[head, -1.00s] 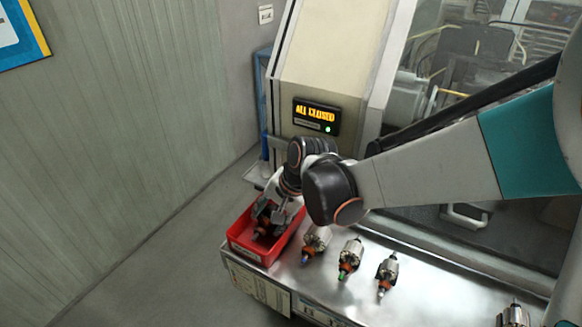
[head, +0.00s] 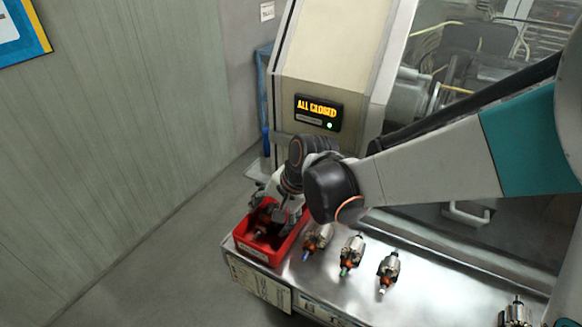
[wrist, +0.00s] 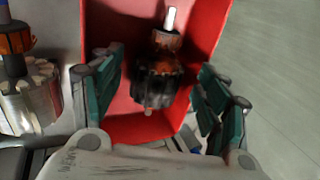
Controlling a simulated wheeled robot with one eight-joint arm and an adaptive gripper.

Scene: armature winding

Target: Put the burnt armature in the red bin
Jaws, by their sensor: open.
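The burnt armature (wrist: 157,82) has a blackened core, an orange-brown commutator and a pale shaft tip. It lies inside the red bin (wrist: 205,25), between my fingers in the wrist view and apart from both of them. In the head view the red bin (head: 262,249) stands at the left end of the metal bench, and the armature inside is partly hidden. My gripper (wrist: 158,105) is open, with its teal pads spread on either side of the armature. In the head view my gripper (head: 268,208) reaches down into the bin.
Several clean armatures lie on the bench (head: 330,285) right of the bin, including a near one (head: 318,238), one with a green tip (head: 352,255) and one with a white tip (head: 388,270). A machine with a lit display (head: 317,112) stands behind.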

